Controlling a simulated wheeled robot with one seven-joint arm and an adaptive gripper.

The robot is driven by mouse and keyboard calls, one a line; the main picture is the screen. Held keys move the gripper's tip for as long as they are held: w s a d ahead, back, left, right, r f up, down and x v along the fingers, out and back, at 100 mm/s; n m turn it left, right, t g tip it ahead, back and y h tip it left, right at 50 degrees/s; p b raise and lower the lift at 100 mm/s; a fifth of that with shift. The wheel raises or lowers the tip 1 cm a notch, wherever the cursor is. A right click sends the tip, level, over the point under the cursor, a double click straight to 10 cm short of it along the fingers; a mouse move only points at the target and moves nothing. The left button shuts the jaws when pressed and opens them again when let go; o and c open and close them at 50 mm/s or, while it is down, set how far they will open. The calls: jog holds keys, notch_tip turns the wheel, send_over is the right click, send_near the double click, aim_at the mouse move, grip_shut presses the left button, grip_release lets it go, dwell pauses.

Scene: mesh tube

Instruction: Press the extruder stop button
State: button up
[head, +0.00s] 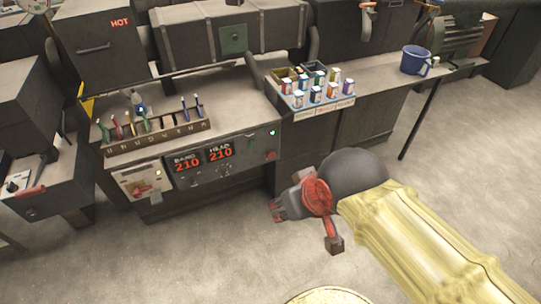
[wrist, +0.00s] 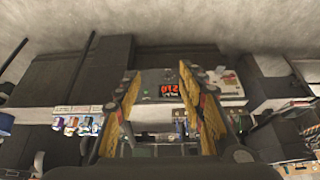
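The extruder's control panel (head: 222,170) is a dark front with red displays reading 210, labelled BARREL and HEAD. A small red button (head: 270,155) sits at its right end, below a lit green lamp (head: 272,133); its label is too small to read. My gripper (head: 279,208) is in front of and below the panel's right end, apart from it. In the wrist view my gripper (wrist: 157,75) is open and empty, its two yellowish fingers spread. The panel display (wrist: 171,90) shows upside down between them; the red button is not clear there.
A white switch box (head: 141,184) with a red-and-yellow knob is left of the displays. A tool rack (head: 155,136) stands on the machine top. A tray of small bottles (head: 318,100) and a blue mug (head: 415,60) stand on the right bench. Open floor lies in front.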

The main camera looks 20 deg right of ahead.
jog(key=shift+c, duration=1.2)
jog(key=c, duration=0.7)
grip_shut()
